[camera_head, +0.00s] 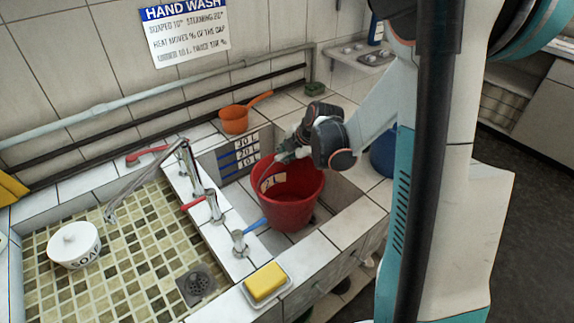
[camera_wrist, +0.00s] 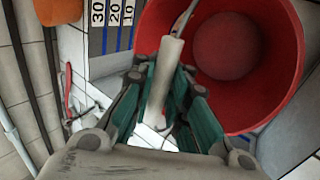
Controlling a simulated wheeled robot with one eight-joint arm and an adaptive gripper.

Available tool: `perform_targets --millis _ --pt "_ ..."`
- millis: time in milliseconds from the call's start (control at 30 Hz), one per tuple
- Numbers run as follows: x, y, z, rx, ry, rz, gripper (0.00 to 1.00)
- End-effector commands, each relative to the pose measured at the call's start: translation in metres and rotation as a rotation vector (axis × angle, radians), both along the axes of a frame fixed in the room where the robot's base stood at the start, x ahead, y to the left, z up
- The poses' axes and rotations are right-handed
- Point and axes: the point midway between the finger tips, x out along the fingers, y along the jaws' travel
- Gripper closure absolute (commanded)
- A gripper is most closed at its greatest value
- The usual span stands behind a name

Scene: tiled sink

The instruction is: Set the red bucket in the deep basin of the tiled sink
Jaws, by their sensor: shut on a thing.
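The red bucket (camera_head: 298,208), with a pale label on its side, is upright within the opening of the deep basin (camera_head: 345,192) in the head view. I cannot tell whether its base touches the basin floor. My gripper (camera_head: 287,154) is above the bucket's far rim, shut on its handle. In the wrist view, my gripper's green fingers (camera_wrist: 163,85) close around the pale handle grip (camera_wrist: 166,72). The empty inside of the red bucket (camera_wrist: 275,75) fills the upper right there.
Volume marks (camera_head: 246,152) line the basin's back wall. An orange dipper (camera_head: 235,119) stands behind. Taps (camera_head: 212,205) separate the basin from the shallow mosaic basin (camera_head: 135,262), which holds a white soap pot (camera_head: 74,246). A yellow sponge (camera_head: 266,281) lies on the front ledge. A blue container (camera_head: 383,155) is to the right.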

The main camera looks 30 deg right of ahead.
Motion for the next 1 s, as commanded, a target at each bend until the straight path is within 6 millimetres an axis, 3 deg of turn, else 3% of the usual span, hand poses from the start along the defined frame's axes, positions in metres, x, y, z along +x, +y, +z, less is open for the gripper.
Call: perform_targets --millis 233,633,667,733,1000 --pt "0.000 0.000 -0.035 0.000 -0.001 0.000 1.00" --pt "0.000 0.000 -0.040 0.000 0.000 0.000 1.00" --pt "0.000 0.000 -0.039 0.000 0.000 0.000 0.83" --pt "0.000 0.000 -0.039 0.000 0.000 0.000 0.67" --pt "0.000 0.000 -0.038 0.000 0.000 0.000 0.65"
